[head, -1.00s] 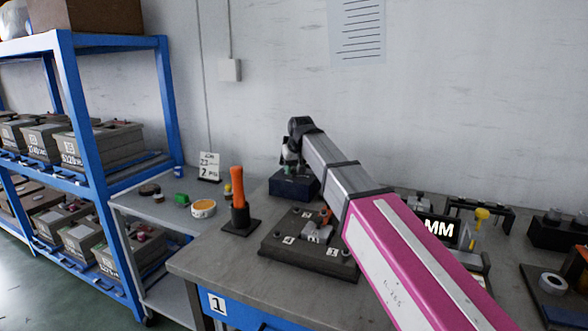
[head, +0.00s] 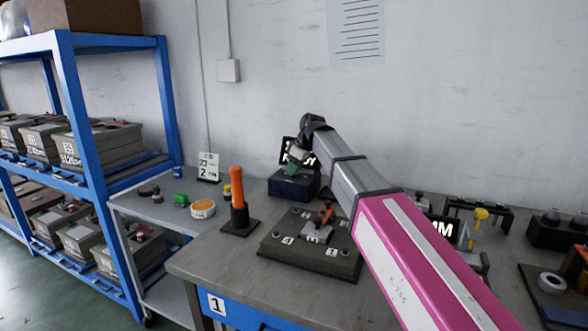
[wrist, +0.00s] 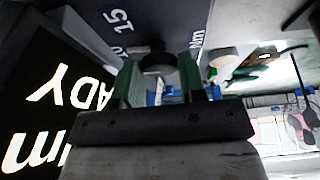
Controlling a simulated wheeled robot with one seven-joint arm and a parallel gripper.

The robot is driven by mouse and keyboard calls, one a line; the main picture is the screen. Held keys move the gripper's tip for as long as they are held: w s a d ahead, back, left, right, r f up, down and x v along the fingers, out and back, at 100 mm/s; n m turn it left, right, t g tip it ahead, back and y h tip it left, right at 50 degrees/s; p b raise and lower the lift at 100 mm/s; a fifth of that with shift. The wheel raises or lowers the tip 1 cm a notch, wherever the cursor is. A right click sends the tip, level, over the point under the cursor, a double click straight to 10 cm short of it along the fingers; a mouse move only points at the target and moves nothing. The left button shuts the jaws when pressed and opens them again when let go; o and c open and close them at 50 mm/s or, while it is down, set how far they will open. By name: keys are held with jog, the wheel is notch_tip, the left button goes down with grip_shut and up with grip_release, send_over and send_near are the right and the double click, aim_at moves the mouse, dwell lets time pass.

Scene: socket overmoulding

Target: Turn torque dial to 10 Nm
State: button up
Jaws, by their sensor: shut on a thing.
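The torque dial is a dark round knob (wrist: 158,62) between the green fingers of my gripper (wrist: 160,78) in the wrist view. My gripper is shut on it. White scale marks, "15" and part of "Nm", show on the dark panel (wrist: 165,22) around the dial. The dial's pointer and exact setting cannot be read. In the head view the dark blue torque unit (head: 292,188) stands at the back of the bench, with my gripper (head: 296,168) tilted just above it. A black display (wrist: 45,110) at the left of the wrist view shows partial white text, "ADY" and "m".
An orange-handled tool (head: 238,188) stands upright on the bench left of a dark fixture plate (head: 275,250). A side shelf holds an orange tape roll (head: 203,209). A yellow-topped item (head: 481,214) stands at right. My arm crosses above the bench.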

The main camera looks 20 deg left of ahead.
jog(key=shift+n, duration=0.6)
jog(key=shift+g, duration=0.3)
jog(key=o, duration=0.9)
jog(key=shift+r, duration=0.15)
jog(key=v, duration=1)
jog(key=shift+d+r, duration=0.1)
jog(key=shift+r, duration=0.15)
